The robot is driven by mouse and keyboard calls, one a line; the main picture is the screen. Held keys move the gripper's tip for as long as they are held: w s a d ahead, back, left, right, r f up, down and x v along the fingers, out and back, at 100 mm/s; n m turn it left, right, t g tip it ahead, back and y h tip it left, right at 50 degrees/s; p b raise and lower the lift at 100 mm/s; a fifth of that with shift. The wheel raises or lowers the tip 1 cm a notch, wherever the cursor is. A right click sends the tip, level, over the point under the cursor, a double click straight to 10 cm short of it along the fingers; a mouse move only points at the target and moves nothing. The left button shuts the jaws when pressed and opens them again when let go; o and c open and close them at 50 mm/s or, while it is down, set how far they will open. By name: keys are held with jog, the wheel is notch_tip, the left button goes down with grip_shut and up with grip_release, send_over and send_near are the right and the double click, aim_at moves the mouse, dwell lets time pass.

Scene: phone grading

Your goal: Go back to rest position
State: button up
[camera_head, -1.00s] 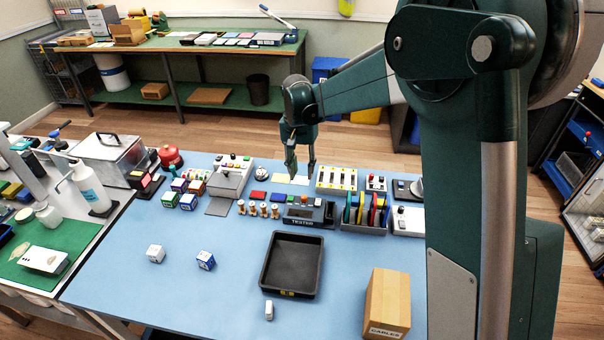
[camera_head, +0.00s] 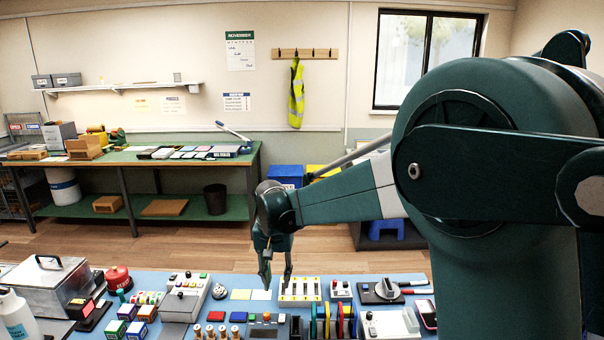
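My gripper (camera_head: 276,279) hangs from my dark green arm, fingers pointing down, above the back part of the blue table (camera_head: 232,278). Its two fingers are spread apart, and nothing shows between them.
A yellow-and-white slotted block (camera_head: 299,290) stands just right of the fingers. Colored discs in a rack (camera_head: 333,318), a tester box (camera_head: 264,330) and small cubes (camera_head: 137,329) crowd the table. A green-topped workbench (camera_head: 130,157) stands behind.

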jog(key=s+d+r+t, duration=0.2)
jog(key=s+d+r, duration=0.4)
jog(key=s+d, duration=0.25)
jog(key=s+d+r+t, duration=0.1)
jog(key=s+d+r, duration=0.5)
jog(key=d, duration=0.4)
jog(key=s+d+f+t, duration=0.1)
jog(key=s+d, duration=0.4)
jog(key=s, duration=0.5)
jog(key=s+d+f+n+t, duration=0.1)
jog(key=s+d+f+t, duration=0.1)
jog(key=s+d, duration=0.4)
jog(key=shift+s+d+f+t, duration=0.3)
jog(key=shift+s+f, duration=0.3)
jog(key=shift+s, duration=1.25)
dwell(0.5)
